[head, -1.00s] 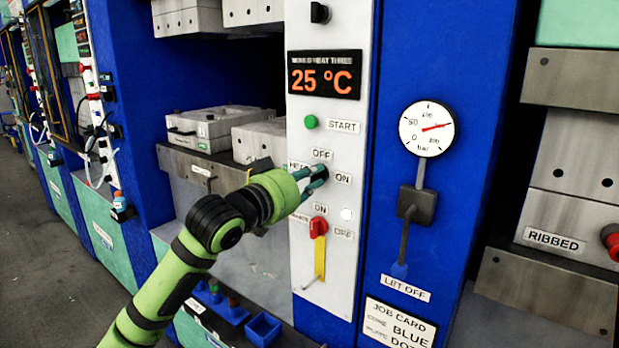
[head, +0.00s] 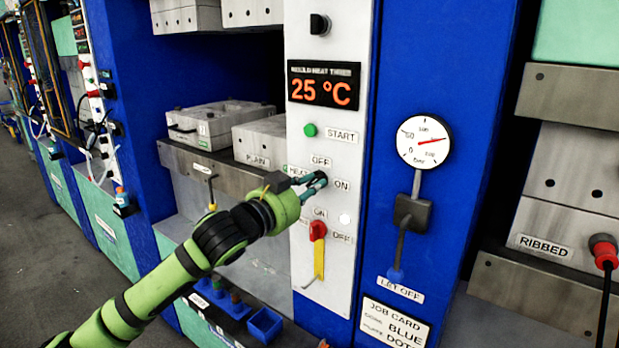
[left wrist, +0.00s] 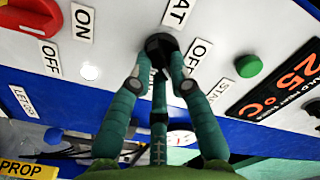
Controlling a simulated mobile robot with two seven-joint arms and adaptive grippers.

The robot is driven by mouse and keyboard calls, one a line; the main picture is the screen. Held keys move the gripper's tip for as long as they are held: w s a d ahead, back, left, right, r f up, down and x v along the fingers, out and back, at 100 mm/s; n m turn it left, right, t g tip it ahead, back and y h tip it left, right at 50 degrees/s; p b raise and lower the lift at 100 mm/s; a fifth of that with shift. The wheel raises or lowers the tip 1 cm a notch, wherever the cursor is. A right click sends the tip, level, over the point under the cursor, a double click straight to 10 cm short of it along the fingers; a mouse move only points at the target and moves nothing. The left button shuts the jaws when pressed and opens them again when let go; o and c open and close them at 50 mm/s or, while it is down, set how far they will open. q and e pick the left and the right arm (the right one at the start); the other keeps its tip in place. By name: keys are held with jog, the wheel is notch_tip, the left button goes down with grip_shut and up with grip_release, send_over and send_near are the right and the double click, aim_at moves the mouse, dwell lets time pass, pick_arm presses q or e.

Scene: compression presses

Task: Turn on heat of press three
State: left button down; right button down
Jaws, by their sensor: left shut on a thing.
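The heat knob of press three is a black rotary knob on the white control panel (head: 299,225), between the OFF and ON labels. It shows best in the left wrist view (left wrist: 158,42). My left gripper (head: 314,183) comes from the lower left and is shut on this knob, its fingers around it in the left wrist view (left wrist: 160,82). The fingers cover part of the knob in the head view, so its pointing direction is hard to tell. The mould heat display (head: 324,87) above reads 25 °C. My right gripper is not in view.
A green start button (head: 310,130) sits above the knob. A red and yellow lever (head: 318,240) is close below. A pressure gauge (head: 424,142) is on the blue frame to the right. Grey mould blocks (head: 215,125) stand on the press at left.

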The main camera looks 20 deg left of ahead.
pick_arm(q)
jog(key=shift+a+f+m+p, duration=0.1)
jog(key=shift+m+p, duration=1.2)
jog(key=shift+m, duration=1.05)
jog(key=shift+f+m+p, duration=0.1)
jog(key=shift+m+p, duration=1.2)
jog(key=shift+m, duration=1.05)
jog(key=c, duration=1.1)
grip_release()
jog(key=shift+c, duration=0.2)
jog(key=v, duration=1.2)
